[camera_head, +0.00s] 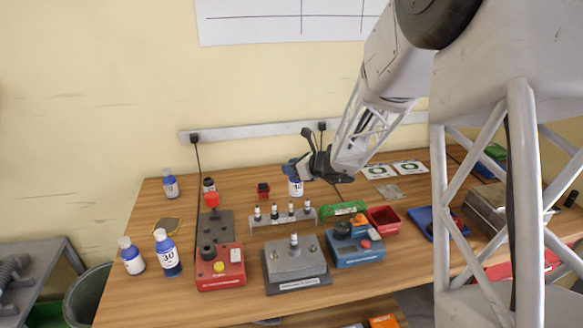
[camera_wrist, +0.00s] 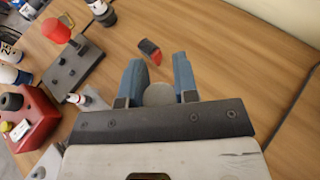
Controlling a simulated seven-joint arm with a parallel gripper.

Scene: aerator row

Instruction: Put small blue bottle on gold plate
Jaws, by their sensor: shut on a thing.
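My gripper (camera_head: 298,172) is over the back middle of the table, its blue fingers pointing down. It is shut on a small white bottle with a blue label (camera_head: 296,188), gripped near its top. In the wrist view, a round pale cap (camera_wrist: 159,94) shows between the two fingers. I cannot tell whether the bottle touches the table. The gold plate (camera_head: 167,226) appears as a small flat, many-sided piece with a yellowish edge, at the table's left. It looks empty.
Other blue-labelled bottles stand at the left: one behind the plate (camera_head: 170,186), and a white one (camera_head: 132,260) and dark-blue one (camera_head: 167,258) in front. Between gripper and plate are a red-knobbed lever (camera_head: 212,202) and a small red-black object (camera_head: 263,189). A vial rack (camera_head: 284,220) stands in front.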

